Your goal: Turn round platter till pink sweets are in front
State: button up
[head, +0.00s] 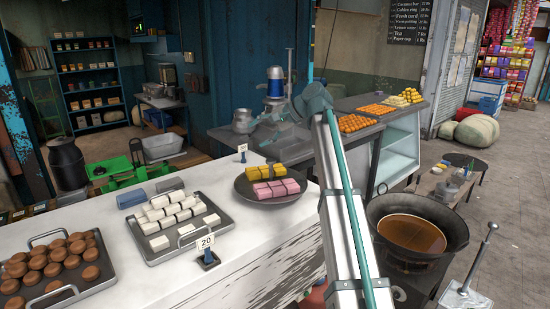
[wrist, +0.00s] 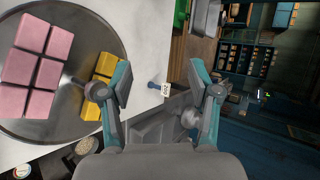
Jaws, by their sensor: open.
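The dark round platter (head: 246,194) stands near the right end of the white counter. Pink sweets (head: 277,190) sit on its near side in the head view, and yellow sweets (head: 265,172) sit behind them. In the wrist view the platter (wrist: 110,32) fills the left, with the pink sweets (wrist: 35,68) at far left and the yellow sweets (wrist: 104,68) nearer my gripper. My gripper (wrist: 160,82) is open and empty. Its left finger overlaps the platter's edge and yellow sweets in that picture; contact cannot be told. In the head view my arm rises right of the platter.
A small price sign (head: 242,152) stands just behind the platter. A tray of white sweets (head: 172,225), a "20" sign (head: 207,250) and a tray of brown sweets (head: 50,268) are to the left. A pan of brown liquid (head: 412,235) stands at right.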

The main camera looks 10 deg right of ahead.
jog(key=d+r+n+h, duration=0.1)
jog(key=n+h, duration=0.1)
jog(key=n, duration=0.3)
jog(key=n+g+h, duration=0.3)
jog(key=n+h, duration=0.1)
jog(key=n, duration=1)
send_near(271, 160)
jog(key=shift+m, duration=0.3)
jog(key=p+x, duration=0.3)
jog(key=x, duration=0.5)
jog(key=shift+f, duration=0.3)
jog(key=shift+c, duration=0.2)
grip_shut()
